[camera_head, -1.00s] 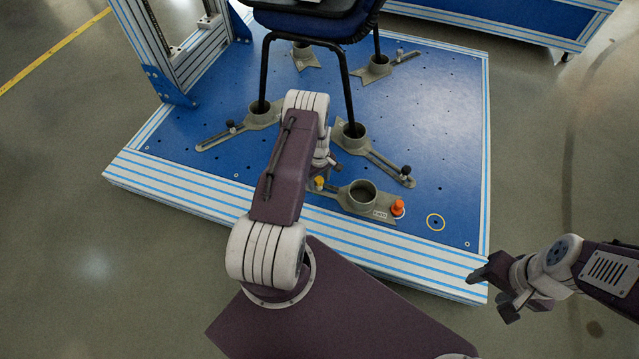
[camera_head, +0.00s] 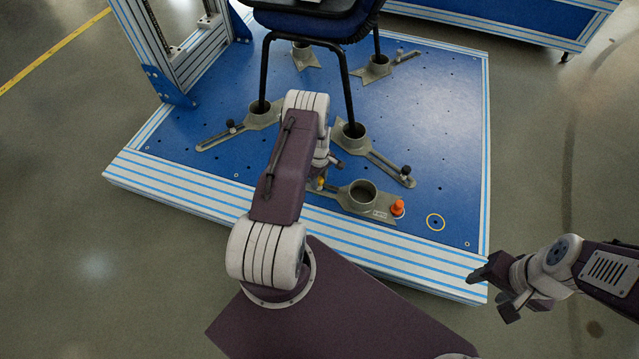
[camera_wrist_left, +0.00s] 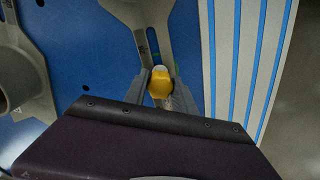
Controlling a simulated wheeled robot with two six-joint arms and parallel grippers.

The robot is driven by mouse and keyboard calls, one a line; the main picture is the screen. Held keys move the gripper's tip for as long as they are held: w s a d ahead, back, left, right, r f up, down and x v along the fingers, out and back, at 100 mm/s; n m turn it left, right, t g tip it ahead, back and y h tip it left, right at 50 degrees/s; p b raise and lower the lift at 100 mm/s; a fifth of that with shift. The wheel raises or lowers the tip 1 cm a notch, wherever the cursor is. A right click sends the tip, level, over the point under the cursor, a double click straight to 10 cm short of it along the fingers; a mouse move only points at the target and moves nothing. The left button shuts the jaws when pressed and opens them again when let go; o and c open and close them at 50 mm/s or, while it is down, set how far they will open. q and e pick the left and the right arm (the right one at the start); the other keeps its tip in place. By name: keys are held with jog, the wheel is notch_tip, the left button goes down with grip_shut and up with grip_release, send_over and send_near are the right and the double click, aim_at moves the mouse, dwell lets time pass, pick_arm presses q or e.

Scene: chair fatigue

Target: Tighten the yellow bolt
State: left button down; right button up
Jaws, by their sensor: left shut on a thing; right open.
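The yellow bolt (camera_head: 320,182) sits at the left end of a loose grey clamp fixture (camera_head: 363,194) near the front edge of the blue platform. In the left wrist view the yellow bolt (camera_wrist_left: 160,82) stands between the two fingers of my left gripper (camera_wrist_left: 159,90), which is shut on it. In the head view my left arm hides most of this gripper (camera_head: 322,184). An orange bolt (camera_head: 398,208) stands at the fixture's right end. My right gripper (camera_head: 489,291) is open and empty, off the platform's front right corner.
A blue chair (camera_head: 309,22) stands on the blue platform (camera_head: 440,110) with its legs in grey clamps, one clamp (camera_head: 354,135) close beside my left gripper. The platform's right side is clear.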

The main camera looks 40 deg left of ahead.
pick_arm(q)
jog(key=shift+m, duration=0.9)
jog(key=m, duration=0.4)
jog(key=c, duration=1)
grip_release()
jog(key=shift+c, duration=0.2)
notch_tip(320, 180, up, 9)
jog(key=p, duration=0.6)
